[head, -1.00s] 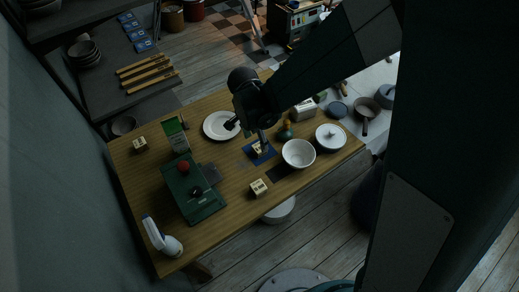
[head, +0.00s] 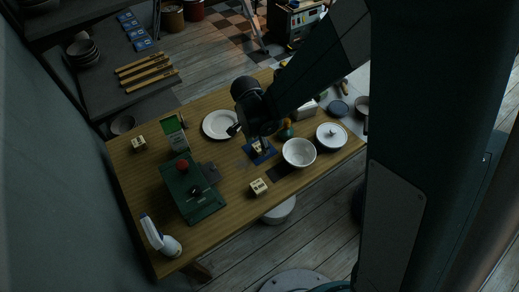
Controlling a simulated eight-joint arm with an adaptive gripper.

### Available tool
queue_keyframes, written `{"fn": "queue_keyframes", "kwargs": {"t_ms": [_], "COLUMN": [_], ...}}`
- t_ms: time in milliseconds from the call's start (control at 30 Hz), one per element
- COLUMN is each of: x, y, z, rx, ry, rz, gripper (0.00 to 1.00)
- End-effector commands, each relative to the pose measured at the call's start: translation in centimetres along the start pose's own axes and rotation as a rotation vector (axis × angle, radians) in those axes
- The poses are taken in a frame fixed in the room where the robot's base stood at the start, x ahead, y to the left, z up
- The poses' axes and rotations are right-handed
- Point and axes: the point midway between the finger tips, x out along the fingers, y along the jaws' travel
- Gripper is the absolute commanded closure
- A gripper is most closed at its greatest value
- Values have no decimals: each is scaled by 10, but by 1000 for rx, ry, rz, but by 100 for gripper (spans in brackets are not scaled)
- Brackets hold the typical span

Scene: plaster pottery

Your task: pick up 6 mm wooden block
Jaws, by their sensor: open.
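Three small pale wooden blocks with dark markings are on the wooden table. One block (head: 138,143) is at the far left, and one block (head: 258,187) is near the front edge, right of the green machine. A third block (head: 259,150) is on a blue mat (head: 266,157), partly hidden by my gripper. The markings are too small to read, so I cannot tell which is the 6 mm block. My gripper (head: 257,145) is open and points down right at the block on the mat. I cannot tell whether its fingers are around the block or above it.
A white plate (head: 219,125) lies behind left. A dark green machine (head: 193,190) with a red knob and a white spray bottle (head: 160,238) are at left. Table is clear around the front block.

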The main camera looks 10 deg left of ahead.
Motion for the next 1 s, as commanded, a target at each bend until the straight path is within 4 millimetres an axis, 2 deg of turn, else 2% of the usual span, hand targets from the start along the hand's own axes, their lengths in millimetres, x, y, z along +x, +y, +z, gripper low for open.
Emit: {"fn": "queue_keyframes", "kwargs": {"t_ms": [100, 300, 867, 900, 1000], "x": [15, 27, 27, 27, 27], "y": [-1, 0, 0, 0, 0], "z": [0, 0, 0, 0, 0], "rx": [0, 0, 0, 0, 0], "ry": [0, 0, 0, 0, 0], "rz": [0, 0, 0, 0, 0], "gripper": [52, 52, 52, 54, 67]}}
